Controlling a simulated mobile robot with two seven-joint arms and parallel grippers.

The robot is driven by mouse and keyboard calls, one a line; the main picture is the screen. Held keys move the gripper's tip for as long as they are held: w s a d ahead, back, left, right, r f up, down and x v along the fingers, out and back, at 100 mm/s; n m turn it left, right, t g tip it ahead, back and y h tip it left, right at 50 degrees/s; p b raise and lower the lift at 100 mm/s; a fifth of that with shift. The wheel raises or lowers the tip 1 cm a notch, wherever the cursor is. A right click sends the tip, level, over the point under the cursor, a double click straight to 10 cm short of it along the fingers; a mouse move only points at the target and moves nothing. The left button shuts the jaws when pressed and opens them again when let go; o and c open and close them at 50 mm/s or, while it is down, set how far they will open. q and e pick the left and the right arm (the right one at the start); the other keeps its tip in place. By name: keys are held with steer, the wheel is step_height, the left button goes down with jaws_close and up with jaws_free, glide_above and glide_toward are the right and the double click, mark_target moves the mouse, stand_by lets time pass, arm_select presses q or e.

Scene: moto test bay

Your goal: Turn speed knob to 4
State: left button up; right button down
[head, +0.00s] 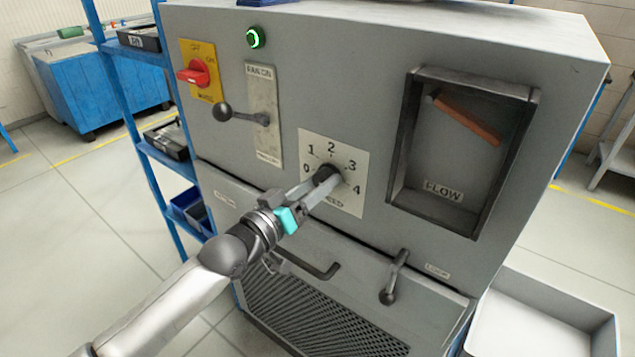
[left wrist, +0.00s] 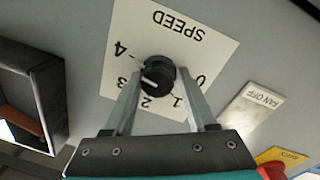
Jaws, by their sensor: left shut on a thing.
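The speed knob (head: 325,173) is a dark round knob on a white dial plate (head: 351,194) marked 0 to 4, on the grey machine's front. My left gripper (head: 329,180) reaches up from the lower left and is shut on the knob. In the left wrist view the dial is upside down, and the two fingers sit on either side of the knob (left wrist: 158,76). A white mark on the knob faces the 2 and 3 side of the dial; the exact number is hard to read. My right gripper is not in view.
A red rotary switch (head: 194,73) and a fan lever with a dark ball (head: 222,111) are left of the dial. A recessed FLOW box (head: 445,165) with an orange-brown bar is on the right. Below are a latch lever (head: 394,280) and a black handle (head: 312,268).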

arm_select(q)
steer(key=shift+d+r+m, duration=0.15)
steer(key=shift+r+m, duration=0.15)
steer(key=shift+r, duration=0.05)
steer(key=o, duration=1)
steer(key=shift+c, duration=0.2)
steer(key=o, duration=0.3)
steer(key=shift+s+f, duration=0.1)
steer(key=shift+f, duration=0.05)
steer(key=shift+f, duration=0.1)
steer(key=shift+s+a, duration=0.35)
steer(key=shift+a, duration=0.05)
steer(key=p+v, duration=0.1)
steer(key=v, duration=1.3)
steer(key=shift+s, duration=0.1)
